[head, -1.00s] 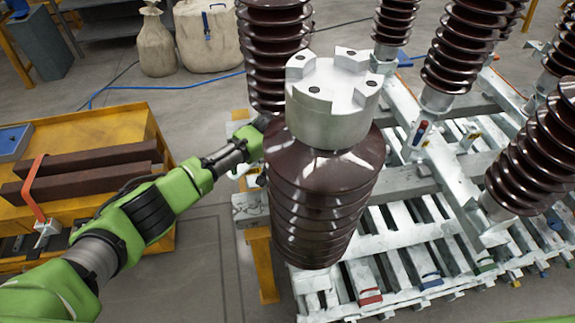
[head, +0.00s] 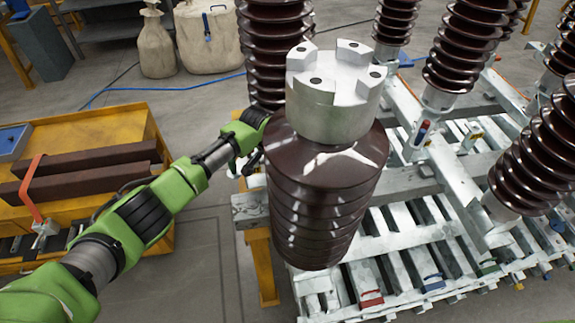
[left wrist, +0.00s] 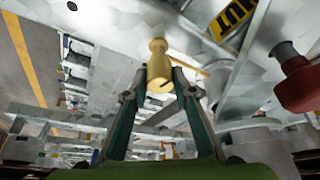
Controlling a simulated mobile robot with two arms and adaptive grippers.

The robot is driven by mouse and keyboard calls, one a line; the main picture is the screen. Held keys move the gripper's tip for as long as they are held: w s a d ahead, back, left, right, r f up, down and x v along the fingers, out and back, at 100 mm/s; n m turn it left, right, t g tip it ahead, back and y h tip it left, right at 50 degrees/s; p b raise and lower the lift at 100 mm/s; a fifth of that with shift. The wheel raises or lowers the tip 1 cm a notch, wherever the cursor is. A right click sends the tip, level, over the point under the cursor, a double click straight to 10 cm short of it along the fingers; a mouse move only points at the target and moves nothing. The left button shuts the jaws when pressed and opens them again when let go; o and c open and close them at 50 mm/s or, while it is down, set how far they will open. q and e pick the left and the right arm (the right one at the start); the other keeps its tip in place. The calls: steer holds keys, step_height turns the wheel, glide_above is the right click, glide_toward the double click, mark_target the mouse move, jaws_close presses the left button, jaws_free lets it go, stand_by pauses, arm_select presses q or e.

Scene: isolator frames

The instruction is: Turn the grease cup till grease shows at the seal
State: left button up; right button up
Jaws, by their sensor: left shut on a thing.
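The brass grease cup (left wrist: 158,66) stands in the middle of the left wrist view, between the fingertips of my left gripper (left wrist: 158,82). The gripper is shut on it. The cup is hidden there. I cannot make out the seal or any grease. My right gripper is not in view.
A grey slotted metal cap (head: 333,105) tops the near insulator. More brown insulators (head: 470,45) stand on the pale steel frame (head: 410,240). A red-brown knob (left wrist: 300,80) and a yellow label (left wrist: 235,20) are right of the cup. A yellow cart (head: 130,122) stands left.

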arm_select(q)
steer(key=o, duration=1.1)
steer(key=shift+r, duration=0.15)
steer(key=v, duration=1.1)
steer(key=shift+s+a+r, duration=0.15)
steer(key=shift+a+r, duration=0.05)
steer(key=shift+r, duration=0.1)
